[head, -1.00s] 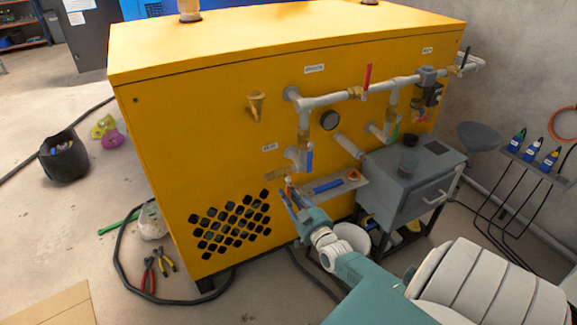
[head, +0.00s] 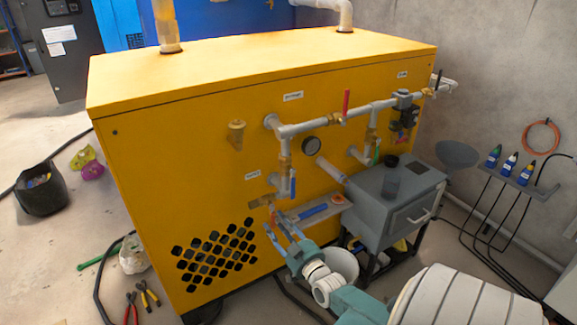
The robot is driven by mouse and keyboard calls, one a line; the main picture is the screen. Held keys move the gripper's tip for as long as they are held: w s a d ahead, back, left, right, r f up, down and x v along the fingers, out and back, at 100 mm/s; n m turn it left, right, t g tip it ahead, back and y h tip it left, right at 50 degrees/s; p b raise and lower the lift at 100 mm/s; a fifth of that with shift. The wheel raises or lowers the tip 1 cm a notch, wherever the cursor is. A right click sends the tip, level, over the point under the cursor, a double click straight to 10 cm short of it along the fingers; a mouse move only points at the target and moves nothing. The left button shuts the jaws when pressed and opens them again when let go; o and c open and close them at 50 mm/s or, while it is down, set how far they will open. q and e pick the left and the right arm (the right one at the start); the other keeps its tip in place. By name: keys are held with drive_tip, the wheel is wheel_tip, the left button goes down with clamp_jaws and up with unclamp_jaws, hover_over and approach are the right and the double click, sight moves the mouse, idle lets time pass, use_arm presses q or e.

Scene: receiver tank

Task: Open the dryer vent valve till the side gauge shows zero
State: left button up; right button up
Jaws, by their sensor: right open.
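A yellow dryer cabinet (head: 190,150) carries grey pipework with several valves on its front. A lower valve with a blue lever (head: 292,187) hangs on the left pipe, with a brass outlet (head: 260,203) beside it. A red lever (head: 345,103) stands upright on the upper pipe, and a green lever (head: 376,150) sits lower right. The labels are too small to read. A round gauge (head: 311,146) sits between the pipes; its reading cannot be made out. My right gripper (head: 276,228) is open and empty, just below the blue-lever valve. My left gripper is out of view.
A narrow shelf (head: 335,201) with a blue tool is right of my right gripper. Pliers (head: 148,293) and a hose lie on the floor at left.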

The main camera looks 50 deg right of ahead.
drive_tip(key=v, duration=0.9)
drive_tip(key=shift+s, duration=0.25)
drive_tip(key=shift+r, duration=0.1)
